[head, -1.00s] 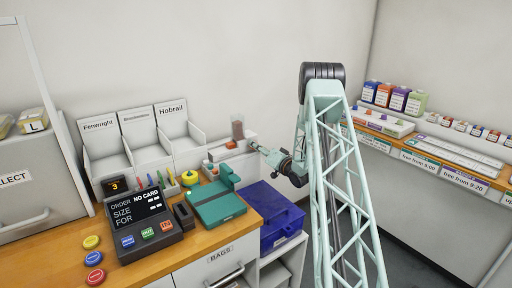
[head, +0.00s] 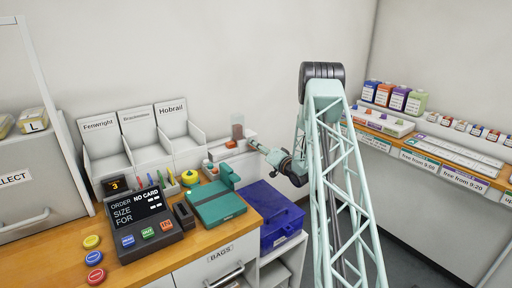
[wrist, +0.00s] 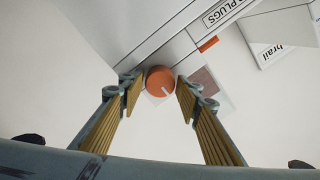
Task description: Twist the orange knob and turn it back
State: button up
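The orange knob (wrist: 160,81) shows in the wrist view. It is round, with a white pointer line slanting toward the picture's lower right. It sits on the side of a pale dispenser labelled PLUGS (wrist: 180,48). My gripper (wrist: 160,84) is open, with one ribbed yellow finger on each side of the knob. Narrow gaps appear between the fingertips and the knob; contact cannot be told. In the head view my gripper (head: 252,145) reaches left to the dispenser's end, and I cannot make out the knob there.
A clear tube (head: 237,129) stands on the dispenser. Left of it are bins, a teal device (head: 217,208) and an order terminal (head: 145,220) on the wooden counter. A blue crate (head: 268,215) is below my gripper.

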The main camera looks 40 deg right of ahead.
jog(key=shift+s, duration=0.15)
jog(key=s, duration=1.1)
jog(key=shift+s+a, duration=0.35)
jog(key=shift+a, duration=0.05)
jog(key=shift+w+r, duration=0.1)
dwell(0.4)
